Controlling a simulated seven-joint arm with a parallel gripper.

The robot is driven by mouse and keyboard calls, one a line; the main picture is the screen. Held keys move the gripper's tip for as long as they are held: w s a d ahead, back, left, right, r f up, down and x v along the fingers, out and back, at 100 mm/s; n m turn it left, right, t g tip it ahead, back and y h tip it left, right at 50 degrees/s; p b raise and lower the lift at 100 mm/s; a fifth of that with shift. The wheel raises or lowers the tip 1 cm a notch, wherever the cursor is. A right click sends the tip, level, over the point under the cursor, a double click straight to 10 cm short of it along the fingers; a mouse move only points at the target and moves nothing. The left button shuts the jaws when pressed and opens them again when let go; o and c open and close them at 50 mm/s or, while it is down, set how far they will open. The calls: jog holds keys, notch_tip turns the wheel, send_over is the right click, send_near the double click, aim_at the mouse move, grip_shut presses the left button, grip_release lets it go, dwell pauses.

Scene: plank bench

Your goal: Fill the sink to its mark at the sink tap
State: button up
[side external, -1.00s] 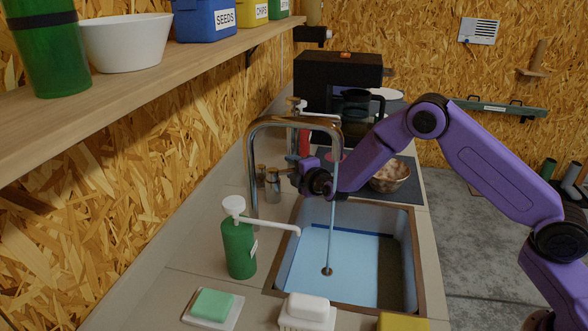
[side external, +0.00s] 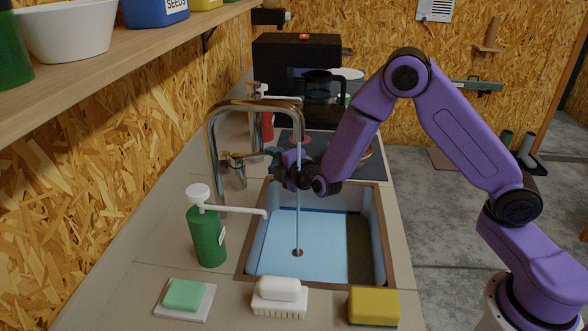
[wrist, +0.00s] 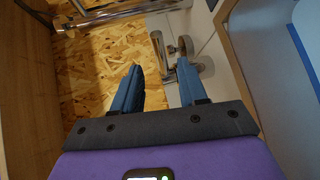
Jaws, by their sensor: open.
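The sink (side external: 382,235) is a light blue basin with a brown rim, set in the counter. A thin stream of water (side external: 299,200) falls from the curved chrome tap (side external: 212,150) into it. A dark blue line (side external: 322,211) runs across the basin's far wall; I cannot tell how close the water level is to it. The tap's lever (side external: 236,163) is at the left of my gripper (side external: 279,165).
A green soap dispenser (side external: 208,238) stands left of the sink, its white spout reaching over the rim. Green soap (side external: 185,295), a white brush (side external: 279,295) and a yellow sponge (side external: 374,306) lie along the front. A black coffee machine (side external: 293,62) stands behind. A shelf overhangs the upper left.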

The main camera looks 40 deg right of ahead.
jog(key=v, duration=0.8)
jog(key=shift+s, duration=0.2)
